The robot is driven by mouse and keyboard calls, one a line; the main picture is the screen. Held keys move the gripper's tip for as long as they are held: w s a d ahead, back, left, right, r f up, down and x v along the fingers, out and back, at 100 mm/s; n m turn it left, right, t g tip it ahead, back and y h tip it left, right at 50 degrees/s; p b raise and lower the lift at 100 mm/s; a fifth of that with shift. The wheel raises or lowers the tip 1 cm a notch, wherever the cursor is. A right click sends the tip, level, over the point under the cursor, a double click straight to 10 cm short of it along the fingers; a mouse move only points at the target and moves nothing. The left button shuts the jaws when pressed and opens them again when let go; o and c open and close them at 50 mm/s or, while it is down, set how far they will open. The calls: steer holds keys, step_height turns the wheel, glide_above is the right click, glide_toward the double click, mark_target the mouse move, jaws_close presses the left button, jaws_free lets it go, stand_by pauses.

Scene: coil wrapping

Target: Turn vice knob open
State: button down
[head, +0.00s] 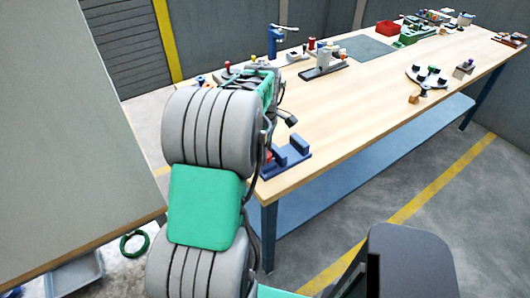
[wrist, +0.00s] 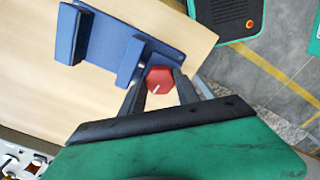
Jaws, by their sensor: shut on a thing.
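A blue vice (head: 288,156) sits at the near corner of the workbench, and in the wrist view the same vice (wrist: 105,42) lies at the upper left. Its red knob (wrist: 159,79), with a pale line mark, sits at the end of the vice. In the head view only a small part of the knob (head: 268,157) shows beside my arm. In the wrist view my gripper (wrist: 160,83) has its two dark fingers on either side of the knob and is shut on it. In the head view my arm hides the gripper.
The wooden workbench (head: 360,120) carries a grey stand (head: 323,62), a blue-topped post (head: 273,42) and a red bin (head: 388,28) farther back. Its middle is largely clear. A grey panel (head: 60,130) stands at the left, and a blue shelf (head: 360,165) runs below.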

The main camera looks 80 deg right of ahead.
steer(key=shift+n, duration=0.7)
steer(key=c, duration=0.9)
jaws_free()
step_height(320, 180, up, 8)
steer(key=p, duration=0.5)
